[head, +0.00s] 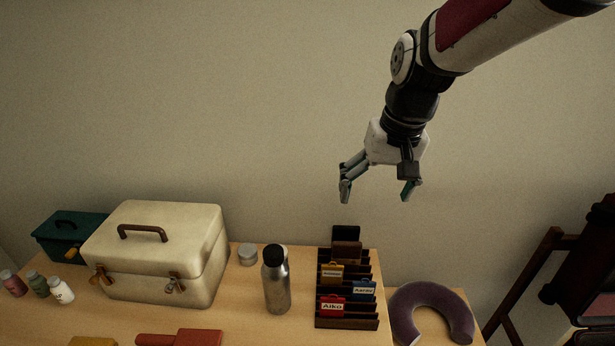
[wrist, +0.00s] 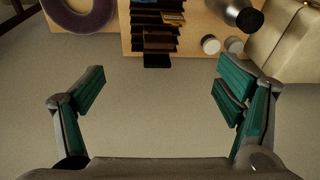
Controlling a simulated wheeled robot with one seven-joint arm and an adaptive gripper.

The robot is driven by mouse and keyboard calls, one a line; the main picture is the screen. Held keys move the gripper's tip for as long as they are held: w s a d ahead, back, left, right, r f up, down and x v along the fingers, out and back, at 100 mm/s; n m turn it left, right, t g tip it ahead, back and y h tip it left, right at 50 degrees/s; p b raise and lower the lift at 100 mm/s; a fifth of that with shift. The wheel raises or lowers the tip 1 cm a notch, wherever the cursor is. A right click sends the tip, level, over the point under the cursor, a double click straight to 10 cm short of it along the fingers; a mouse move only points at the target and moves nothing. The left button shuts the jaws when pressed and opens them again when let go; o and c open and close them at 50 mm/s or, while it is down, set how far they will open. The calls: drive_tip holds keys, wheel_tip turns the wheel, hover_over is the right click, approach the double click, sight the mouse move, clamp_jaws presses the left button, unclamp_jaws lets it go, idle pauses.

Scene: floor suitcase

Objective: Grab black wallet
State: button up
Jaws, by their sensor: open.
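A black wallet (head: 346,234) stands upright at the back end of a dark slotted rack (head: 347,323) on the table, behind a brown wallet (head: 346,252). In the wrist view the black wallet (wrist: 157,61) shows at the rack's near end, above and between the fingers. My gripper (head: 377,190) is open and empty, in the air above the back of the rack and apart from it. Both fingers show spread wide in the wrist view (wrist: 161,90).
The rack also holds tagged red, blue and yellow items. A purple neck pillow (head: 408,300) lies to the right. The wall is behind.

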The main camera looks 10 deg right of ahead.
drive_tip(key=w+f, duration=0.4)
drive_tip(key=w, duration=0.2)
drive_tip(key=g+h, duration=0.1)
hover_over(345, 236)
wheel_tip(345, 236, down, 9)
drive_tip(key=shift+m, duration=0.4)
drive_tip(key=f, duration=0.8)
drive_tip(key=shift+w+d, duration=0.1)
drive_tip(key=shift+d, duration=0.2)
drive_tip(key=shift+w+f, duration=0.15)
drive_tip(key=shift+f, duration=0.85)
drive_tip(key=shift+w+f, duration=0.2)
drive_tip(key=shift+f, duration=0.8)
drive_tip(key=shift+w+f, duration=0.15)
drive_tip(key=shift+f, duration=0.85)
drive_tip(key=c, duration=1.3)
drive_tip(key=shift+c, duration=0.2)
drive_tip(key=shift+r, duration=0.15)
